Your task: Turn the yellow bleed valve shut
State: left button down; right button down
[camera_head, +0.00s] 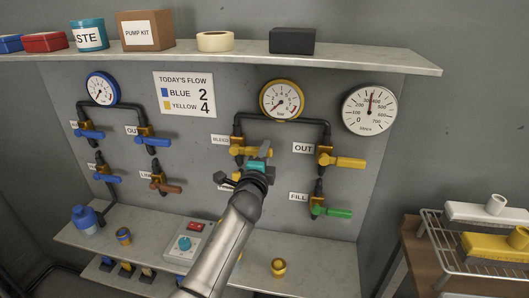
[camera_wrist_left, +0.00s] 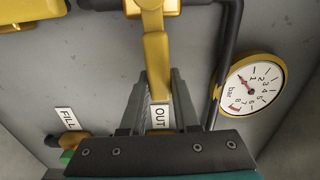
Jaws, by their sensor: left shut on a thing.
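The yellow bleed valve (camera_head: 239,150) is on the left leg of the yellow-gauge pipework, beside its BLEED label (camera_head: 220,140). Its yellow handle lies sideways to the right, across the pipe. My left gripper (camera_head: 261,158) is at the handle's free end, shut on it. In the left wrist view the yellow handle (camera_wrist_left: 156,55) comes down from the valve body between the fingers of my left gripper (camera_wrist_left: 160,88). The fingers hide the handle's end in the head view. My right gripper is not in view.
The yellow OUT valve (camera_head: 345,162) is right of the gripper, with the green FILL valve (camera_head: 332,212) below it. The yellow gauge (camera_head: 282,100) is above. A shelf (camera_head: 380,59) overhangs the panel. A ledge (camera_head: 325,262) with a control box (camera_head: 190,240) is below.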

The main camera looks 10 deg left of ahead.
pick_arm(q)
jog(key=shift+f+m, duration=0.35)
jog(key=shift+m, duration=0.05)
jog(key=c, duration=0.6)
grip_release()
jog(key=shift+c, duration=0.2)
jog(key=shift+r, duration=0.1)
jog(key=s+p, duration=0.2)
jog(key=s, duration=1.3)
jog(key=shift+s+a, duration=0.15)
jog(key=shift+a, duration=0.15)
